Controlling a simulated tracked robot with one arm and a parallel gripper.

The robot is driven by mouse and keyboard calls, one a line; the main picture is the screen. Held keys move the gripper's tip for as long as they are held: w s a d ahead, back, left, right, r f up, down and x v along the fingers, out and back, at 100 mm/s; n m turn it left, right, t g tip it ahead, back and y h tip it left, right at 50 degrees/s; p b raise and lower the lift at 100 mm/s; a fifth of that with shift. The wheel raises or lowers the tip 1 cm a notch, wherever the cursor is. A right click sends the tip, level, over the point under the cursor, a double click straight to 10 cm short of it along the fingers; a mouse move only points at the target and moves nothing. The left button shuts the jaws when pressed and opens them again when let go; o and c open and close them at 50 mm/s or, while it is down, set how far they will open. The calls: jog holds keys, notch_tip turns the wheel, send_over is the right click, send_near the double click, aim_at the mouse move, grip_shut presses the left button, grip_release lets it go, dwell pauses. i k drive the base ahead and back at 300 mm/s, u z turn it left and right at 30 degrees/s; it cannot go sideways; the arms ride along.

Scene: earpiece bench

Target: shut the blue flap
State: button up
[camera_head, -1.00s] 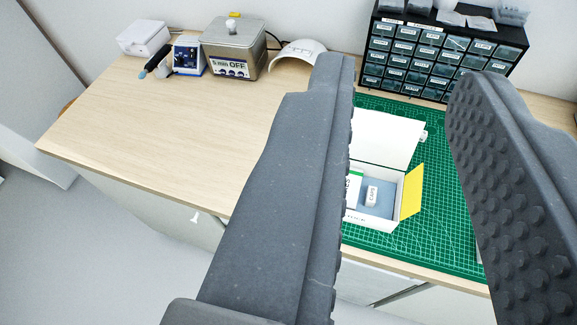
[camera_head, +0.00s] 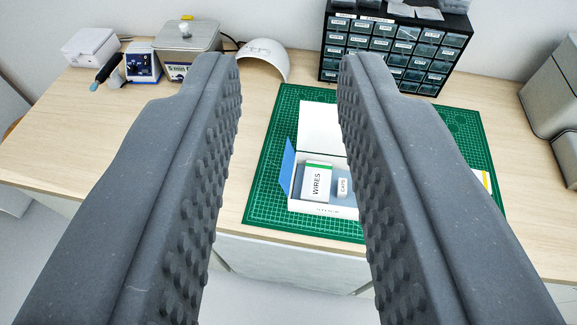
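The blue flap (camera_head: 287,166) stands up and outward at the left side of a white box (camera_head: 322,210) on the green mat. The box's white lid (camera_head: 321,127) is open and raised at the back. Inside are a white and green WIRES carton (camera_head: 317,181) and a small white CAPS box (camera_head: 343,187). My gripper (camera_head: 289,65) is open and empty, with its two dark studded fingers wide apart. The box shows between the fingers, and the right finger hides its right side. The fingers appear above the bench, apart from the flap.
The green cutting mat (camera_head: 265,190) lies on the wooden bench (camera_head: 85,130). A drawer cabinet (camera_head: 395,48) stands behind it. A white dome (camera_head: 264,62), a metal bath (camera_head: 187,45) and a blue device (camera_head: 142,62) are at the back left. A grey machine (camera_head: 552,90) is at right.

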aim_at(285, 179)
jog(key=z, duration=1.1)
jog(key=k, duration=1.1)
jog(key=u, duration=0.8)
jog(key=i, duration=1)
jog(key=z, duration=0.05)
